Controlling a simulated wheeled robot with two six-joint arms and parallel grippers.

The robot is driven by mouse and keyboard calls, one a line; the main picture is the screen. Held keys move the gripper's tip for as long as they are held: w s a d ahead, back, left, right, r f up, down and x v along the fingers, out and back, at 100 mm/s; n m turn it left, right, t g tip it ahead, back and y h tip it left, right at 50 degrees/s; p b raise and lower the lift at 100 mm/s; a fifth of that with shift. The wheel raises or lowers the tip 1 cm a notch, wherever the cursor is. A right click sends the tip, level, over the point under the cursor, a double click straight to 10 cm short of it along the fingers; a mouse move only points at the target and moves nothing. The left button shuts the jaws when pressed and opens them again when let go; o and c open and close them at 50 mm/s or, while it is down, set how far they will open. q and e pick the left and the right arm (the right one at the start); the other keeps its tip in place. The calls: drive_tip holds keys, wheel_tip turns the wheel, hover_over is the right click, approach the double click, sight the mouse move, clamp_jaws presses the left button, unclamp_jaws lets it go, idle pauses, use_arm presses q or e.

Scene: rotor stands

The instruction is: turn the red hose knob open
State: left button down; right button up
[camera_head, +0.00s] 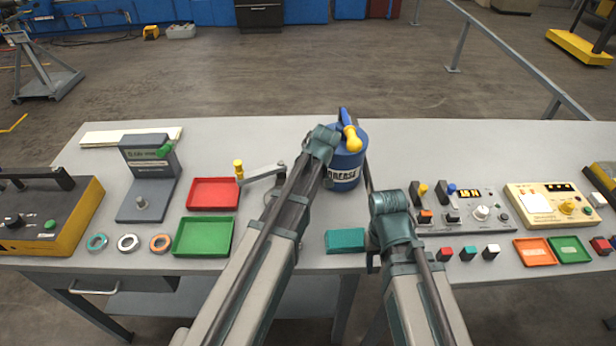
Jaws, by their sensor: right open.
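I cannot pick out a red hose knob or a hose on the bench in the head view. A blue grease can (346,174) with a yellow-and-blue handle (350,132) stands at the back middle, partly behind my left arm. My right gripper (373,258) is open, low beside my right arm, and mostly covered by it. My left arm reaches up toward the can, and its gripper cannot be made out.
The grey bench (260,133) holds a red tray (213,194), a green tray (203,237), a teal block (345,240) and a crank (262,174). Control boxes stand at left and right, with small coloured blocks in front at right. The back of the bench is mostly clear.

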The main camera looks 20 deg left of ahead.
use_arm(q)
drive_tip(key=shift+c, duration=2.1)
unclamp_jaws()
drive_tip(key=p+v, duration=1.2)
drive_tip(key=v, duration=0.1)
drive_tip(key=shift+r+p, duration=0.35)
drive_tip(key=shift+p, duration=0.05)
drive_tip(key=shift+d, duration=0.15)
